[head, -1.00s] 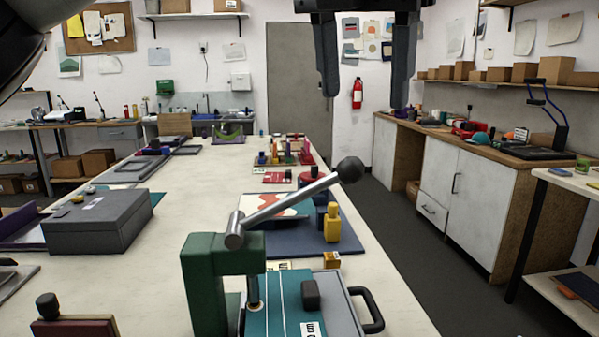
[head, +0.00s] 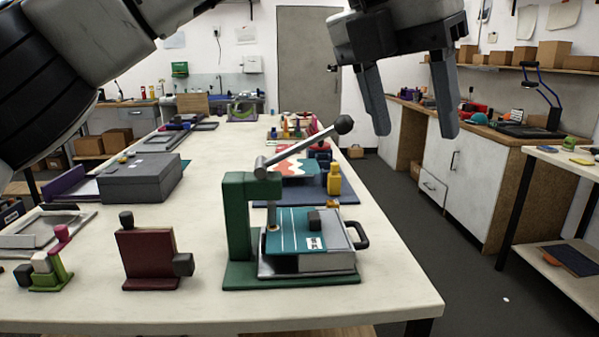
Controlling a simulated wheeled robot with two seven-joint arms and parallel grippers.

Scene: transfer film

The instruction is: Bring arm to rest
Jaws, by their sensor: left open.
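My left arm comes in from the upper left of the head view. Its gripper (head: 414,118) is open and empty, with its two dark fingers pointing down and apart. It hangs in the air to the upper right of the green press (head: 238,235), over the table's right side and the floor beyond. The press has a grey lever with a black ball knob (head: 344,124), raised and slanting up to the right. The fingers look clear of the knob. A grey block with a teal sheet (head: 300,236) lies under the press. My right gripper is out of view.
The long pale table (head: 215,311) holds a dark red stand (head: 149,254), a small green stand (head: 50,272), a grey box (head: 140,180) and a yellow bottle (head: 334,182). A side bench (head: 550,160) stands at the right.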

